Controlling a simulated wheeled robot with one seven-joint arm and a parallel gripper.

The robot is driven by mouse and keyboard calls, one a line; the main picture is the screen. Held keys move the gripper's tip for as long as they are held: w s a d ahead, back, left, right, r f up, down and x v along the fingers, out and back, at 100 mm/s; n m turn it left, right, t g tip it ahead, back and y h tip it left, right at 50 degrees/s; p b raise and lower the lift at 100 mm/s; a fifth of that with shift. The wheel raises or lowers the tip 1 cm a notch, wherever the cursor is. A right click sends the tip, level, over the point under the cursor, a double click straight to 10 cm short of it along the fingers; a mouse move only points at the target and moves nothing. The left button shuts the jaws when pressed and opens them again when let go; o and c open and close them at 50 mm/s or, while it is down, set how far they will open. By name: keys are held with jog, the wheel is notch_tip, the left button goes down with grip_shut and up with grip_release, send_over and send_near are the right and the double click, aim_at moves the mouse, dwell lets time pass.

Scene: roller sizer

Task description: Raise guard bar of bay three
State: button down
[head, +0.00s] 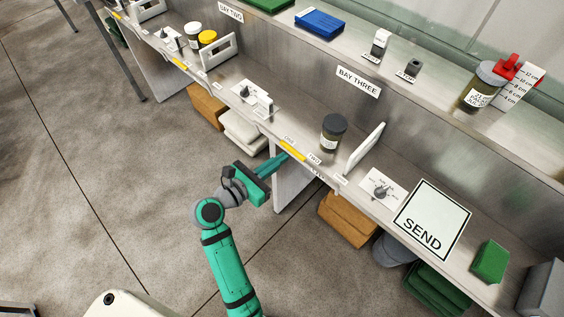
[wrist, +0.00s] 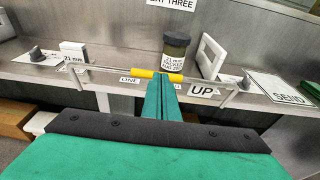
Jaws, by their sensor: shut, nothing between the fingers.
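The guard bar of bay three is a thin metal bar with a yellow sleeve (head: 292,150) at the shelf's front edge, below the BAY THREE sign (head: 358,80). In the wrist view the bar runs across the picture, its yellow sleeve (wrist: 143,73) in the middle. My gripper (head: 284,158) is shut and empty, its fingertips at the sleeve. A label reading UP (wrist: 203,92) shows just right of the fingers.
A dark-lidded jar (head: 333,131) stands behind the bar, with an upright white plate (head: 365,147) beside it. A dial panel (head: 381,188) and a SEND board (head: 432,219) lie to the right. Another dial (head: 246,92) is on the left. Boxes (head: 347,218) sit below the shelf.

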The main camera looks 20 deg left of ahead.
jog(key=s+a+r, duration=0.2)
jog(key=s+r, duration=0.5)
jog(key=shift+a+r, duration=0.15)
jog(key=shift+s+a, duration=0.15)
jog(key=shift+s, duration=0.05)
